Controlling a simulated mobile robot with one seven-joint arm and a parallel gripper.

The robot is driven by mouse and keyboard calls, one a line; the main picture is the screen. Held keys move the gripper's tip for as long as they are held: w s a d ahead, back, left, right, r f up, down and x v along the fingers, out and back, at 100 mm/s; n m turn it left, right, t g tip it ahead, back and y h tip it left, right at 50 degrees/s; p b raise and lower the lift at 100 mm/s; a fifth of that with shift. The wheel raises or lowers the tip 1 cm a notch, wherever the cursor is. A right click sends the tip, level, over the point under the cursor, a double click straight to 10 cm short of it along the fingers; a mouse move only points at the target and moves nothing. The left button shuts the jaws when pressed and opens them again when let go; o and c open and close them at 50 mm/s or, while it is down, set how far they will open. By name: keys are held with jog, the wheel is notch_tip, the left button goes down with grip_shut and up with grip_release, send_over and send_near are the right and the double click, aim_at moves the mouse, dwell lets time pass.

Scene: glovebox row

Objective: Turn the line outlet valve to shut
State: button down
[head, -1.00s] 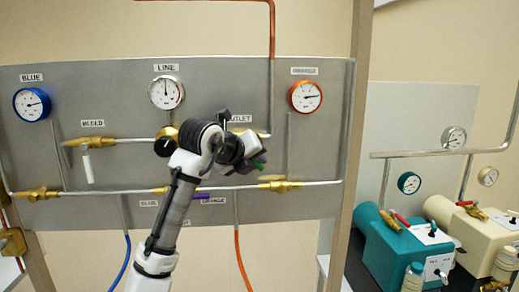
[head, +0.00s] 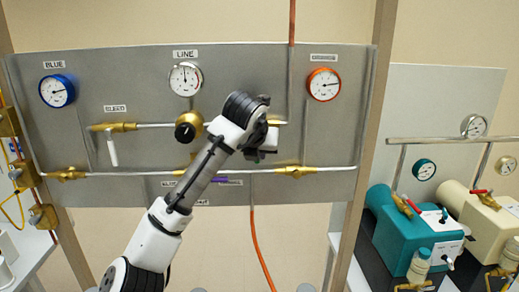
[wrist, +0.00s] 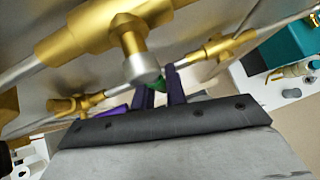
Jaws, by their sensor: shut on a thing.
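The line outlet valve's brass body (head: 277,122) shows only in part in the head view, right of my wrist, on the upper pipe of the grey panel. My gripper (head: 265,142) is in front of it and hides its handle and label there. In the wrist view, a brass valve body (wrist: 120,28) is close above, with a stem pointing toward my fingers. My gripper's purple fingers (wrist: 162,85) are shut on a green handle (wrist: 155,85) just below that stem. The handle's exact angle cannot be told.
The panel (head: 345,110) carries the line gauge (head: 184,79), a black knob (head: 188,127) left of my wrist, and the bleed valve (head: 112,127) with its white lever hanging down. A lower pipe (head: 120,173) with brass valves and a purple lever (head: 225,181) runs below. A teal pump (head: 405,225) stands right.

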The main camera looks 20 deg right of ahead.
jog(key=shift+r, duration=0.1)
dwell(0.3)
jog(key=c, duration=1.4)
grip_release()
jog(key=shift+c, duration=0.2)
jog(key=b+v, duration=0.3)
jog(key=v, duration=1)
jog(key=shift+s+a+r, duration=0.2)
jog(key=shift+s+r, duration=0.05)
